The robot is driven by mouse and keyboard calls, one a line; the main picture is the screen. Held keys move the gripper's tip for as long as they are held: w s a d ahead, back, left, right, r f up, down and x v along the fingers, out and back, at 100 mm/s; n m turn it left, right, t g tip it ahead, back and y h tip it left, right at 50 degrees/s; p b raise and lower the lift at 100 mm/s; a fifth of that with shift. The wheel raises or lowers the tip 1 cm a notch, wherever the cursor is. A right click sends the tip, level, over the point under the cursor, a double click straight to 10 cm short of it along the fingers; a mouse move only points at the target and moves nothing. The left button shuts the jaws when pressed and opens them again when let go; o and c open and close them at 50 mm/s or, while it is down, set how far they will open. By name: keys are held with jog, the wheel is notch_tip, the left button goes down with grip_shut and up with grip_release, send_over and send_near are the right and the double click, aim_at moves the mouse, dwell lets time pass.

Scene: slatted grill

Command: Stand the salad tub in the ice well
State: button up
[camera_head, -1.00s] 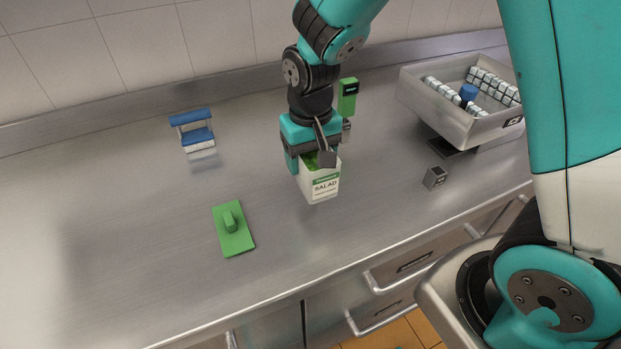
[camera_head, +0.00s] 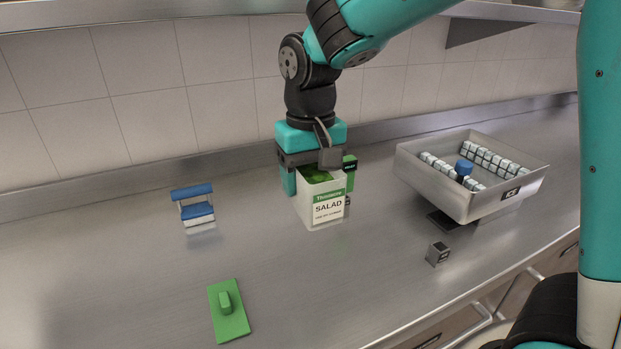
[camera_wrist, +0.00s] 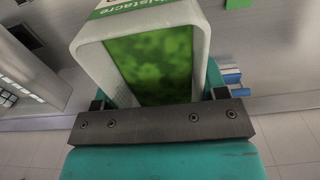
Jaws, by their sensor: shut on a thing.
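The salad tub (camera_head: 318,204) is a white open-topped box with a green and white label and green contents. My gripper (camera_head: 317,170) is shut on it near its rim, and the tub hangs upright, seemingly clear of the counter. In the wrist view the tub (camera_wrist: 88,58) fills the middle, its green contents facing the camera. The ice well (camera_head: 437,185) is a grey metal tray on a dark foot, to the right of the tub. White ice blocks line its far and left sides, and a blue object stands among them. Its near floor is partly hidden by the front wall.
A green plate with a knob (camera_head: 229,325) lies at the front left. A blue and white rack (camera_head: 193,208) stands at the back left. A green box (camera_head: 350,181) is just behind the tub's right side. A small dark cube (camera_head: 437,253) sits before the well.

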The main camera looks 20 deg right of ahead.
notch_tip(320, 180, up, 5)
jog(key=p, duration=0.4)
jog(key=shift+p, duration=0.35)
